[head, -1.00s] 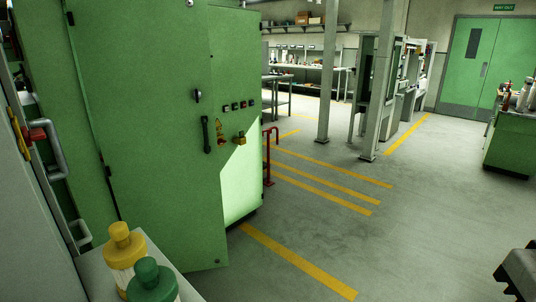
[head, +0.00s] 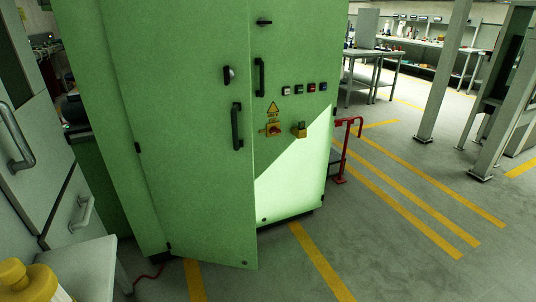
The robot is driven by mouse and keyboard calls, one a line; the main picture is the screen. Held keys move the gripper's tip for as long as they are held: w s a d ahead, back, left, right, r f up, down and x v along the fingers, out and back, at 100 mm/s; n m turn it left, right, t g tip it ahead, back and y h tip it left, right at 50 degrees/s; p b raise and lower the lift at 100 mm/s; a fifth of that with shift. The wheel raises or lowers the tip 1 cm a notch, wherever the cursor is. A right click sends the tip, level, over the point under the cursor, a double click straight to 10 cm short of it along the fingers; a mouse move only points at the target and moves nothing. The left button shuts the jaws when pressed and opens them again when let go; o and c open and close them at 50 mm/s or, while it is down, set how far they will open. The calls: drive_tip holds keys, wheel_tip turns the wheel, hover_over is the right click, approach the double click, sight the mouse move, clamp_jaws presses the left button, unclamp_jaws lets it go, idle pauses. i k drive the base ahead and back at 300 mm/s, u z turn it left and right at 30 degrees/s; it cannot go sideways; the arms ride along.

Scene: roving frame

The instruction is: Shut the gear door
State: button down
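The tall green cabinet (head: 295,140) stands in the middle of the head view. Its left front door (head: 190,140) looks ajar, with the free right edge and lower corner standing out in front of the cabinet face. The door carries a long dark bar handle (head: 237,126) and a dark latch (head: 229,75) above it. The gap behind the door's edge is hidden from this angle. My gripper is not in view, and nothing is seen touching the door.
A yellow-capped bottle (head: 30,281) stands by a pale surface (head: 75,262) at lower left, near grey drawers (head: 70,190). A red rail (head: 345,150) stands right of the cabinet. Floor with yellow stripes (head: 320,262) is open at front right. Grey posts (head: 445,70) stand farther back.

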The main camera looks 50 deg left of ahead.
sight(192, 132)
drive_tip(key=u, duration=0.25)
drive_tip(key=i, duration=0.9)
drive_tip(key=u, duration=1.4)
drive_tip(key=i, duration=0.75)
drive_tip(key=u, duration=0.8)
